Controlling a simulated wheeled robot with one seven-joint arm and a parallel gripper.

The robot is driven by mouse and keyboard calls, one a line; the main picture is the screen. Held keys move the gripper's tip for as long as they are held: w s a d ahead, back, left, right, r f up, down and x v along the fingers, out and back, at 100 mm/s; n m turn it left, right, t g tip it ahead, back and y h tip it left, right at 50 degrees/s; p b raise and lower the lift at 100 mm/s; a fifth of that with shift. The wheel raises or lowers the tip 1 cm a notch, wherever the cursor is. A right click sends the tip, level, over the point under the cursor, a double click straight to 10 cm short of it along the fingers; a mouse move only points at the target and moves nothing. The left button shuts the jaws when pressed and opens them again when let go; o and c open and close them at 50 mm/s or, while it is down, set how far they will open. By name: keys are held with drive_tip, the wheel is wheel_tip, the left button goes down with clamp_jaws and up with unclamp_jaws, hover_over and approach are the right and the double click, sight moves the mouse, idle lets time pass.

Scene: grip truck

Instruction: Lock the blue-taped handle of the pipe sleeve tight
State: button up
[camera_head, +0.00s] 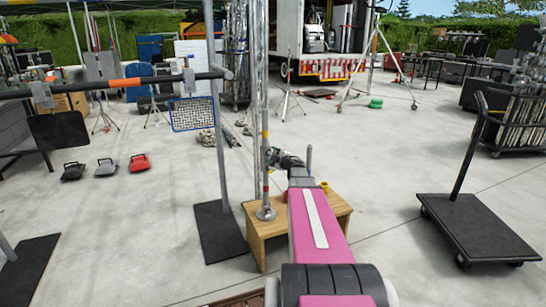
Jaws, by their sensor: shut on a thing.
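A slim metal pipe (265,130) stands upright on a round base (265,213), with coloured bands along it. My gripper (273,156) is at the end of my pink arm, right beside the pipe at about mid-height. It is shut on a small part at the pipe sleeve, which looks like the handle. My gripper and wrist cover most of the sleeve. The blue tape and how far the handle is turned cannot be made out at this size.
The pipe's base rests on a wooden stool (256,222), partly behind my arm. A thicker grey post (217,120) on a black plate (220,232) stands just left. A black cart (478,226) is at right. Open concrete lies between.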

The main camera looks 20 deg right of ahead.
drive_tip(key=m, duration=0.5)
drive_tip(key=shift+m, duration=0.3)
drive_tip(key=m, duration=0.5)
drive_tip(key=shift+f, duration=0.1)
idle(0.3)
drive_tip(key=o, duration=0.9)
drive_tip(key=v, duration=1)
drive_tip(key=shift+s, duration=0.4)
